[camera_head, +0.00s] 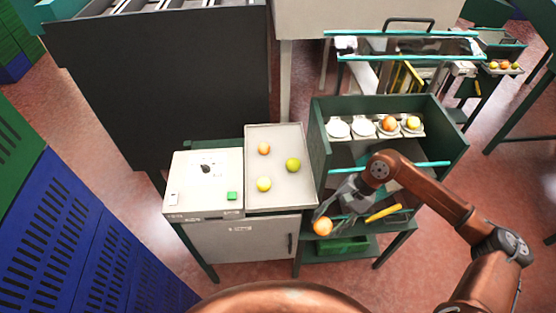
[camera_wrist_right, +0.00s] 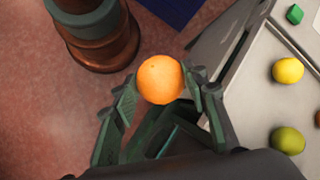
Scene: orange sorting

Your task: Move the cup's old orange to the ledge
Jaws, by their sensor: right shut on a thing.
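My right gripper (camera_head: 325,218) is shut on an orange (camera_head: 322,227) and holds it in the air near the front left of the green cart. In the right wrist view the same orange (camera_wrist_right: 160,79) sits between both fingertips, with the floor behind it. White round cups (camera_head: 338,127) stand in a row at the back of the green cart. Another orange fruit (camera_head: 390,124) and a yellowish fruit (camera_head: 413,124) rest in the cups at the right end; the left ones look empty. I cannot tell for sure which surface is the ledge. My left gripper is not in view.
A pale tray (camera_head: 282,199) left of the cart holds a small orange fruit (camera_head: 264,148), a green fruit (camera_head: 293,165) and a yellow fruit (camera_head: 264,184). A cabinet with a green button (camera_head: 232,195) adjoins it. A yellow object (camera_head: 383,213) lies at the cart's front.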

